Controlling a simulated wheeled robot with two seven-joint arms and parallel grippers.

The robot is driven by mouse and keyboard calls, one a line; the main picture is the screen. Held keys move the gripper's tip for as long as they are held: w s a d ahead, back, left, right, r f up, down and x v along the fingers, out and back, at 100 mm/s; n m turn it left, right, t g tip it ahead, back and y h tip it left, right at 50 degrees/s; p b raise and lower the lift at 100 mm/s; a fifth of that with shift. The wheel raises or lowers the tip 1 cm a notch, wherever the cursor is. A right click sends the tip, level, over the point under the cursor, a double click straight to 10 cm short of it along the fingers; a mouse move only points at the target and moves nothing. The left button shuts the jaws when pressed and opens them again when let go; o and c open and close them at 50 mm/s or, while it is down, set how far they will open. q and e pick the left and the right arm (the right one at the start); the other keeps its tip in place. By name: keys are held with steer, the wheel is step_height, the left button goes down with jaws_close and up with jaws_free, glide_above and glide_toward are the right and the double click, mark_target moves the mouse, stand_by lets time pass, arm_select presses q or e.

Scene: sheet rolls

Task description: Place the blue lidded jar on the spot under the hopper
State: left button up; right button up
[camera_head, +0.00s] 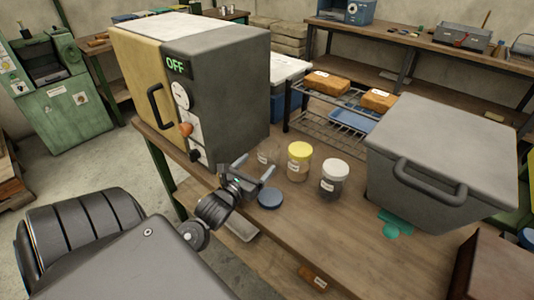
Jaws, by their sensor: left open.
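A round blue lid (270,198) shows at the table's near edge, just right of my left gripper; I cannot see a jar body under it. A clear jar (267,154) stands behind the gripper, partly hidden by a finger. My left gripper (254,167) is open, with its fingers pointing away toward the clear jar; I cannot tell whether they touch it. A yellow-lidded jar (299,161) and a white-lidded jar (334,180) stand upright to the right. I cannot make out a hopper or the spot under it. My right gripper is not in view.
A grey machine marked OFF (228,85) stands left of the jars on the wooden table (340,245). A large grey box with a handle (450,150) stands right, near a green patch (392,229). A wire rack (320,112) is behind. The front middle is clear.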

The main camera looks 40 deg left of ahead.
mark_target(262, 159)
arm_select(q)
steer(key=w, duration=0.3)
steer(key=shift+w+a, duration=0.35)
steer(key=shift+w, duration=0.15)
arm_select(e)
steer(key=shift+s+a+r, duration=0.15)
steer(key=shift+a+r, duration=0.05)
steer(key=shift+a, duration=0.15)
arm_select(q)
steer(key=shift+w+r+p, duration=0.1)
steer(key=shift+w+p, duration=0.1)
steer(key=shift+p, duration=0.1)
steer(key=w, duration=0.2)
steer(key=w+p, duration=0.1)
steer(key=shift+w+a+r, duration=0.1)
steer(key=shift+w+a, duration=0.35)
steer(key=shift+w, duration=0.4)
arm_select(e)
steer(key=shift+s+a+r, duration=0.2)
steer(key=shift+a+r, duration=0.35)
arm_select(q)
steer(key=shift+c, duration=0.7)
steer(key=c, duration=0.9)
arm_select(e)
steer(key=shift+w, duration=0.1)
